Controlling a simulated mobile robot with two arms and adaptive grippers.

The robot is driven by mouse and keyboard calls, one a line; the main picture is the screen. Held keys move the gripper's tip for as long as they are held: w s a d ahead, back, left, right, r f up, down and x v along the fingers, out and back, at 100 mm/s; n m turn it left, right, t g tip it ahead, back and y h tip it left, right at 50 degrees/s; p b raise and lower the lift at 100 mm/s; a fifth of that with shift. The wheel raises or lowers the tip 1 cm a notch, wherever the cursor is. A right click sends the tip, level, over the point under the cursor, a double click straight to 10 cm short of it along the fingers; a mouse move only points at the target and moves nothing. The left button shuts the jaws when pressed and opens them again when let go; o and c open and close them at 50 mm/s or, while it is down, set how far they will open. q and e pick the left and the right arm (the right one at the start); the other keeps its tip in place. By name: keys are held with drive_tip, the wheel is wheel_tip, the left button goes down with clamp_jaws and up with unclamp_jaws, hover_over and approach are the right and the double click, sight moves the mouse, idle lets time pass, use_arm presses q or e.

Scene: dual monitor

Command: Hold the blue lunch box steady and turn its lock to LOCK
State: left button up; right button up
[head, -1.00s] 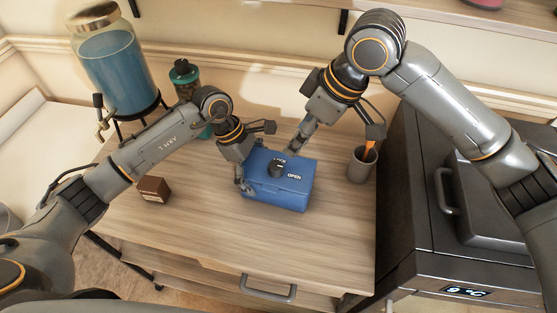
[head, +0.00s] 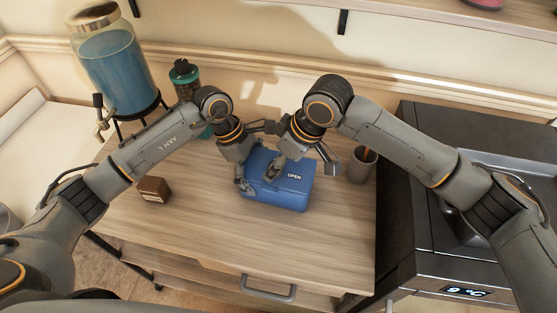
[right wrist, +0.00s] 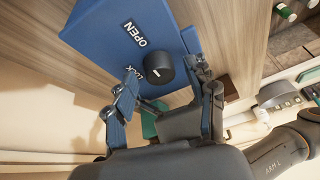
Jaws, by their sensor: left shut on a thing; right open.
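The blue lunch box (head: 287,196) sits on the wooden table, with OPEN lettering showing on its lid. My left gripper (head: 250,163) is shut on the box's left side. My right gripper (head: 298,166) is open over the lid and hides the lock in the head view. In the right wrist view, the round black lock knob (right wrist: 159,68) with a white mark stands between the open fingers of this gripper (right wrist: 164,73). The word LOCK on the lid is partly covered by one finger. I cannot tell whether either finger touches the knob.
A grey cup (head: 361,167) stands right of the box. A small brown box (head: 153,189) lies at the left. A drink dispenser (head: 116,66) and a teal-lidded jar (head: 184,78) stand behind. The table front (head: 215,232) is clear. A dark appliance (head: 455,255) is at the right.

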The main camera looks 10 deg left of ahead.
drive_tip(key=c, duration=1.1)
clamp_jaws()
drive_tip(key=shift+n, duration=0.3)
drive_tip(key=n+g, duration=0.1)
drive_tip(key=n, duration=0.2)
drive_tip(key=shift+w+n+g, duration=0.2)
drive_tip(key=shift+n+g, duration=0.2)
drive_tip(key=shift+w+n+g+h, duration=0.1)
drive_tip(key=shift+n+g+h, duration=0.25)
drive_tip(key=shift+n, duration=0.75)
drive_tip(key=shift+n+g+h, duration=0.15)
drive_tip(key=shift+n+g, duration=0.3)
drive_tip(key=shift+n, duration=0.65)
drive_tip(key=o, duration=1.1)
unclamp_jaws()
